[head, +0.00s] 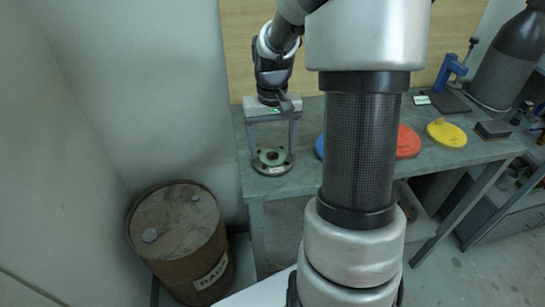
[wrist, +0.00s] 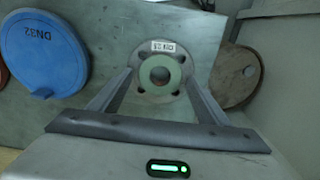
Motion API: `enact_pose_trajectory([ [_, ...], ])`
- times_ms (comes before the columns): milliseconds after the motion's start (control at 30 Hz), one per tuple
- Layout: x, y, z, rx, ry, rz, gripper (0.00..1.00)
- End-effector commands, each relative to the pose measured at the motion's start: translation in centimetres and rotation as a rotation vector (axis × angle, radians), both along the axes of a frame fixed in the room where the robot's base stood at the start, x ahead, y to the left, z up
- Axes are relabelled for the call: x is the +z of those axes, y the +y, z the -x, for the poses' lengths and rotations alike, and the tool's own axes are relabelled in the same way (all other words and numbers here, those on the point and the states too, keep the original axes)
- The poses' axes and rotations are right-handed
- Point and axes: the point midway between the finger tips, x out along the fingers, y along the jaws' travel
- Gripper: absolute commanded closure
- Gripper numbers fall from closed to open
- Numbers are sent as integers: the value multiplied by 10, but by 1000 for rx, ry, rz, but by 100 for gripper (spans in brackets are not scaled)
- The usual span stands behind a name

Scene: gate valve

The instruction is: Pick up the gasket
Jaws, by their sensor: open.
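The gasket is a thin green ring (wrist: 145,75) lying flat on a grey round flange (wrist: 178,104) with bolt holes and a white label. In the head view the gasket (head: 262,156) and flange (head: 273,171) are on the bench near its left end. My gripper (head: 272,150) points down with its jaws open, one finger on each side of the gasket. In the wrist view my gripper (wrist: 160,78) frames the ring between its fingers and holds nothing. I cannot tell whether the fingertips touch the flange.
A blue disc (wrist: 43,52) marked DN32 lies left of the flange in the wrist view. Red (head: 408,142) and yellow (head: 447,134) discs lie farther right on the bench (head: 305,120). A rusty barrel (head: 178,230) stands beside the bench's left end. My arm hides the bench's middle.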

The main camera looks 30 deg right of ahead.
Motion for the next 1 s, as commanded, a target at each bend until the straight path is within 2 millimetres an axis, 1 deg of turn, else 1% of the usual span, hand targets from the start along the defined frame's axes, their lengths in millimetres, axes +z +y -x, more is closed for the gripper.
enact_pose_trajectory([
  [433, -1, 0, 0, 0, 0, 0, 30],
  [467, -2, 0, 0, 0, 0, 0, 32],
  [700, -1, 0, 0, 0, 0, 0, 72],
  [733, -1, 0, 0, 0, 0, 0, 74],
  [767, -1, 0, 0, 0, 0, 0, 77],
  [933, -1, 0, 0, 0, 0, 0, 77],
  [1000, 3, 0, 0, 0, -1, 0, 77],
])
